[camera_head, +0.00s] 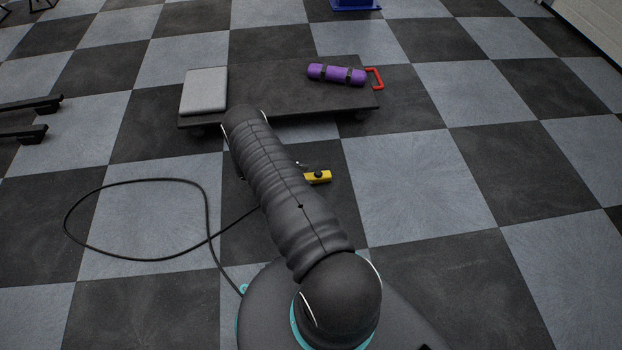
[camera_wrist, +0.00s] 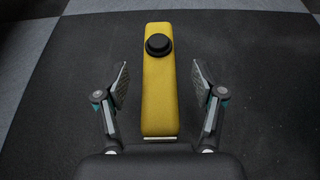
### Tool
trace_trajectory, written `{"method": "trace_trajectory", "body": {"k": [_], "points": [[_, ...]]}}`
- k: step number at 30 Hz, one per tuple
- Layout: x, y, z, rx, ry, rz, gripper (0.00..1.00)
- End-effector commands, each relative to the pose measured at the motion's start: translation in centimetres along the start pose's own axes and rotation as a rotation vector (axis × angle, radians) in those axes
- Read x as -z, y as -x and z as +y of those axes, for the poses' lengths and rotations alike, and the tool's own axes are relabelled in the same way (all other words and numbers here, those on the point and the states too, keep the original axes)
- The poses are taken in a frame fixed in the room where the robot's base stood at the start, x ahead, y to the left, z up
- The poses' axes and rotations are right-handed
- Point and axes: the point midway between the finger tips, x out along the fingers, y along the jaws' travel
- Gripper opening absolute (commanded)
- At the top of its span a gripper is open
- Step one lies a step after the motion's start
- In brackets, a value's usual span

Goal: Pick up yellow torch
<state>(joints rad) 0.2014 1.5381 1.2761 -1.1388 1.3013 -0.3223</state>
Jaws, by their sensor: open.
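The yellow torch (camera_wrist: 159,97) has a rounded-edged long body with a round black knob near its far end. In the wrist view it lies lengthwise on a dark floor tile, between the two fingers of my gripper (camera_wrist: 160,88). My gripper is open, with a gap on each side of the torch. The torch's near end reaches close to my gripper's palm, where a pale strip shows. In the head view the torch (camera_head: 319,177) shows just right of my arm, which may hide part of it. The fingers are mostly hidden there.
A low dark platform (camera_head: 290,103) with a red handle (camera_head: 376,78) stands beyond the torch. It bears a grey case (camera_head: 204,91) and a purple roll (camera_head: 336,74). A black cable (camera_head: 140,259) loops on the floor at left. The checkered floor at right is clear.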

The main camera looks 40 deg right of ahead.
Motion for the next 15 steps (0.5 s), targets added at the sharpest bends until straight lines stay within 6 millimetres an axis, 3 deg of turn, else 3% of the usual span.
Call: {"method": "trace_trajectory", "body": {"k": [6, 13, 15], "points": [[0.0, -2.7, 0.1, 0.001, -0.001, 0.001, 0.69], [0.0, -2.9, 0.2, -0.001, -0.001, 0.001, 0.69], [0.0, -2.9, 0.2, -0.001, -0.001, 0.001, 0.54]]}}
